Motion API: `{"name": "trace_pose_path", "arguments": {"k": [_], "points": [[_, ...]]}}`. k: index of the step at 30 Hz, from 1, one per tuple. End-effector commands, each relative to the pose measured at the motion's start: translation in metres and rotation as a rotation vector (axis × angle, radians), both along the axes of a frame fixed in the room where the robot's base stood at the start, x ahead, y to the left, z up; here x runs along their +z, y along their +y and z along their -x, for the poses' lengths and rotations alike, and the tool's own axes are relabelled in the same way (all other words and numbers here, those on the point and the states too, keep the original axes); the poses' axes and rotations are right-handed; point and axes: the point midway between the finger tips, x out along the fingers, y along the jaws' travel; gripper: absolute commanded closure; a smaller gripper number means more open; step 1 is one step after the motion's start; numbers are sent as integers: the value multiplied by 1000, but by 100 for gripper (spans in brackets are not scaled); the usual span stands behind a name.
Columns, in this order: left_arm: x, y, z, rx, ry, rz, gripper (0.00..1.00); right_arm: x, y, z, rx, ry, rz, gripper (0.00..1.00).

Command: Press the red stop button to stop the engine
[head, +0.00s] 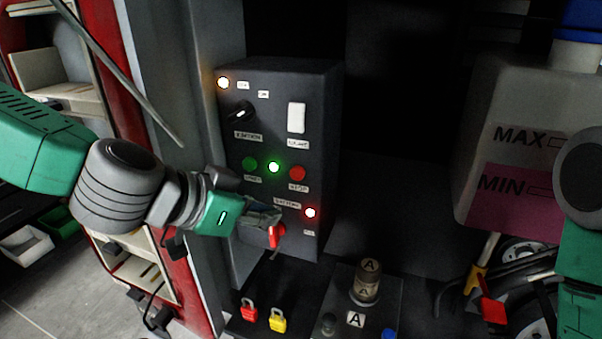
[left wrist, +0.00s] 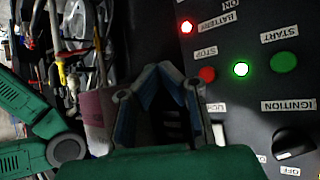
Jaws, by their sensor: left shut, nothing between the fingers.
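The red stop button (head: 297,173) is on the front of a dark control panel (head: 275,135), right of a lit green lamp (head: 273,167) and a green start button (head: 249,163). In the left wrist view the panel is upside down; the stop button (left wrist: 207,74) is just right of my fingers, beside the lit lamp (left wrist: 241,69). My left gripper (head: 272,215) is shut and empty. In the head view it is below the buttons, in front of the panel's lower part. Contact with the panel cannot be told. My right gripper is outside the views.
A red handle (head: 277,235) sits just below my left gripper. The panel also has an ignition knob (head: 240,112), a white switch (head: 296,117) and a lit red lamp (head: 310,212). Red (head: 249,309) and yellow (head: 278,320) padlocks are below. A tank (head: 505,150) stands right.

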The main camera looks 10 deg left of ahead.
Motion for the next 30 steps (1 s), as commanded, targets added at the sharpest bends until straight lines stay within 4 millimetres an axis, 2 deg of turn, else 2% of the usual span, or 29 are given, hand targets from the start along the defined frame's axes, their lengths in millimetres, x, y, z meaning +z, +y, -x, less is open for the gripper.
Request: {"name": "trace_pose_path", "arguments": {"k": [5, 13, 19, 24, 30], "points": [[0, -5, -11, 4, 2, -3, 100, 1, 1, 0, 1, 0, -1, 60], [1, -19, -48, 2, 2, -9, 100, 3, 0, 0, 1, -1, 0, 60], [2, -20, -71, 3, 1, -7, 100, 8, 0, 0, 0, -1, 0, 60], [1, -18, -83, 2, 1, -2, 100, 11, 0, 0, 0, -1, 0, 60], [0, -19, -86, 2, 1, -2, 100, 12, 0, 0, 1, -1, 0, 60]]}}
